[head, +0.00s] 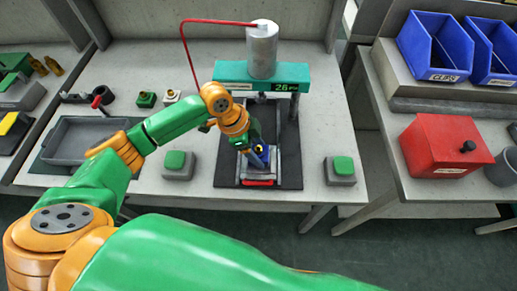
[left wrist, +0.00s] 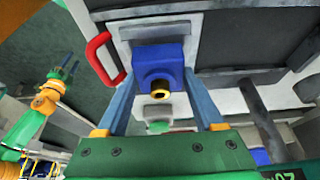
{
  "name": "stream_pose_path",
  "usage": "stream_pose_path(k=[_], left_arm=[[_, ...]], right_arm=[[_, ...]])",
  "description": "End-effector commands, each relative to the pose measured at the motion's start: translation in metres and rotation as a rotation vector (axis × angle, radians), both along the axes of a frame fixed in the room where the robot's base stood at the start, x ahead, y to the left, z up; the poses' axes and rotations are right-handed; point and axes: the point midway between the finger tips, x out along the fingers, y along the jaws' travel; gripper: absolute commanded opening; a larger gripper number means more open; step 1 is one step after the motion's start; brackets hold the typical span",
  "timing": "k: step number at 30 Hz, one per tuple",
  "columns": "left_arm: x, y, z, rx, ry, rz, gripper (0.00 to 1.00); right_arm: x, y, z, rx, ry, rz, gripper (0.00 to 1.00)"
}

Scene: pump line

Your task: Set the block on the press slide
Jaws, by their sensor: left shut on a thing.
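The blue block (left wrist: 158,62) has a brass-rimmed bore. My left gripper (head: 258,156) is shut on it, with one finger on each side in the left wrist view (left wrist: 160,84). The block (head: 264,151) is partly hidden by the gripper in the head view. It is at the press slide (head: 246,172), a grey plate with a red handle (head: 257,183) at its front. The slide also shows behind the block in the left wrist view (left wrist: 188,35). I cannot tell whether the block touches it. My right gripper (left wrist: 67,70) shows small at the left of that view; its jaw state is unclear.
The press, with a teal crossbar (head: 230,71) and grey cylinder (head: 262,50), stands just behind the slide. Green-button boxes (head: 179,165) (head: 341,170) flank the dark base mat. A grey tray (head: 75,150) lies left. A red box (head: 440,148) and blue bins (head: 433,45) stand right.

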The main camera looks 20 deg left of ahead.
Motion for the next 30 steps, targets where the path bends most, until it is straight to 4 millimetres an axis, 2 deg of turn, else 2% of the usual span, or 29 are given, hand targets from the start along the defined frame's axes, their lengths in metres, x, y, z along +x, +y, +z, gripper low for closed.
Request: stream_pose_path(k=[15,30], left_arm=[[-0.0002,-0.0006,0.0024,0.0,0.001,0.0,0.0],[0.0,-0.0008,0.0013,0.0,0.0,0.0,0.0]], right_arm=[[-0.0001,-0.0015,0.0087,-0.002,0.001,-0.001,0.5],[-0.0001,-0.0013,0.0094,-0.002,0.001,0.0,0.5]])
